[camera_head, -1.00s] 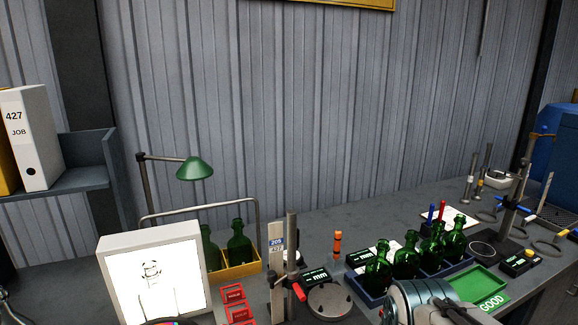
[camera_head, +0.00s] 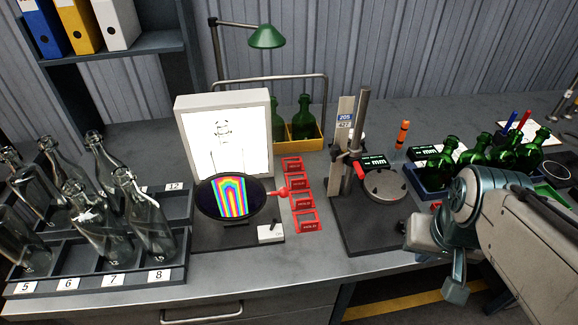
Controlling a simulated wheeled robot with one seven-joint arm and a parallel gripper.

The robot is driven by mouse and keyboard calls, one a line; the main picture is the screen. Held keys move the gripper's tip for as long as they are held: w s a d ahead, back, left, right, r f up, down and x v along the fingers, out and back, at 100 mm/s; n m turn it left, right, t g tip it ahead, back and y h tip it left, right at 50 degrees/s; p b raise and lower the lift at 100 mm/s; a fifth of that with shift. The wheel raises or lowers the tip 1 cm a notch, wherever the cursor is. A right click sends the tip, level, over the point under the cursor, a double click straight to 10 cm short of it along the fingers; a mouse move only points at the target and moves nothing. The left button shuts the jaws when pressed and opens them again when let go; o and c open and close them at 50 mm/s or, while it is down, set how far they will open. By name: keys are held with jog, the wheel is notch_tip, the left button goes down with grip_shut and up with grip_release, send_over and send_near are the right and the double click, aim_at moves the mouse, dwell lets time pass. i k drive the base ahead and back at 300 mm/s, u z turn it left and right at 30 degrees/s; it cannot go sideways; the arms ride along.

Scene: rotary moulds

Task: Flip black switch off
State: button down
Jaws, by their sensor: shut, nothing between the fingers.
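A small white box (camera_head: 270,234) sits on the dark base at the foot of the lit white panel. Any black switch on it is too small to make out clearly. The lit panel (camera_head: 228,130) glows white behind a round dark disc (camera_head: 232,198) with a rainbow pattern. My gripper (camera_head: 455,291) hangs at the lower right, in front of the bench edge and well to the right of the white box. It is shut and empty, apart from everything.
Clear bottles stand in a numbered rack (camera_head: 90,280) at left. A gauge stand (camera_head: 359,140) with a round plate is right of the red frames (camera_head: 303,205). Green bottles (camera_head: 443,160) fill a blue tray near my arm. Bare bench lies along the front edge.

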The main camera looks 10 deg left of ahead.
aim_at(275, 222)
jog(key=u, duration=0.35)
jog(key=k, duration=0.15)
jog(key=u, duration=1.45)
jog(key=k, duration=0.65)
jog(key=z, duration=0.45)
jog(key=i, duration=0.5)
